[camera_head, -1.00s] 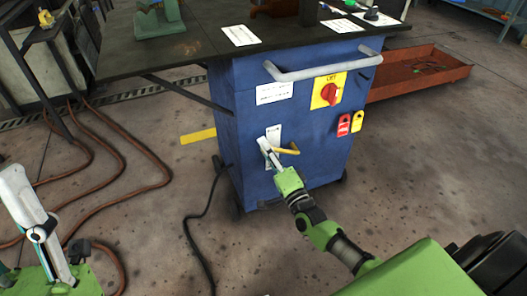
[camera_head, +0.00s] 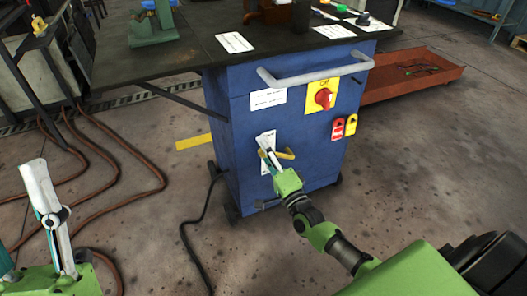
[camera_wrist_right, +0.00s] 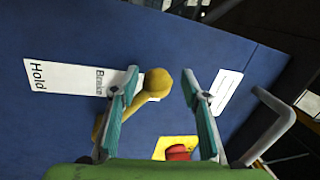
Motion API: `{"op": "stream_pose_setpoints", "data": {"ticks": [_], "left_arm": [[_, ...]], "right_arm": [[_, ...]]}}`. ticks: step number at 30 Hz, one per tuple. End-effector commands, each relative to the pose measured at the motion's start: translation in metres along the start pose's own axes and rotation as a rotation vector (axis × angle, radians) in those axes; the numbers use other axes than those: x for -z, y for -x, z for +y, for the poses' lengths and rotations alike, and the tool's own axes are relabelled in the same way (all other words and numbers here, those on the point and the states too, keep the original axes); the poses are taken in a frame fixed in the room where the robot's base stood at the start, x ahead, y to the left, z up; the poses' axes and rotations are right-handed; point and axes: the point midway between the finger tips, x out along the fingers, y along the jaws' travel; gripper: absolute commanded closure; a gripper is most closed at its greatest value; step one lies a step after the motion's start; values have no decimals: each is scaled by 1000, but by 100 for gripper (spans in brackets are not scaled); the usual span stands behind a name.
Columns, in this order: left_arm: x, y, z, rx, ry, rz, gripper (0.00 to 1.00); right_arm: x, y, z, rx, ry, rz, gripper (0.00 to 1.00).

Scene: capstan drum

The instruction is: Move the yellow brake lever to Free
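The yellow brake lever (camera_head: 287,154) sticks out from a white label plate (camera_head: 266,150) on the front of the blue cabinet. In the right wrist view its round knob (camera_wrist_right: 158,83) is between the fingers of my right gripper (camera_wrist_right: 164,90), with a visible gap to the right finger. The left finger overlaps part of the lever, so contact there cannot be told. The plate there (camera_wrist_right: 60,78) reads "Hold" and "Brake"; no "Free" marking shows. My right gripper (camera_head: 267,150) is open at the lever. My left gripper (camera_head: 38,190) is away at lower left, its opening unclear.
Above the lever are a grey handle bar (camera_head: 318,69) and a red switch on a yellow plate (camera_head: 322,97). Red and yellow tags (camera_head: 338,128) hang to the right. A black cable (camera_head: 190,225) and brown hoses (camera_head: 105,160) lie on the floor at left.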

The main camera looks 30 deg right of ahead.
Motion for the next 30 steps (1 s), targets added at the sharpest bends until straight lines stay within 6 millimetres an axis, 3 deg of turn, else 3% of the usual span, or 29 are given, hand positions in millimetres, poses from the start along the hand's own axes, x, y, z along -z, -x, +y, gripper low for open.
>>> {"op": "stream_pose_setpoints", "data": {"ticks": [10, 24, 30], "left_arm": [[0, 0, 0, 0, 1, 1, 55], [0, 0, 0, 0, 0, 1, 55], [0, 0, 0, 0, 0, 1, 55]], "right_arm": [[-3, 11, 2, -5, 0, -5, 58], [-1, 98, 2, -5, 1, -3, 58], [0, 117, 1, -2, 1, -1, 58]]}}
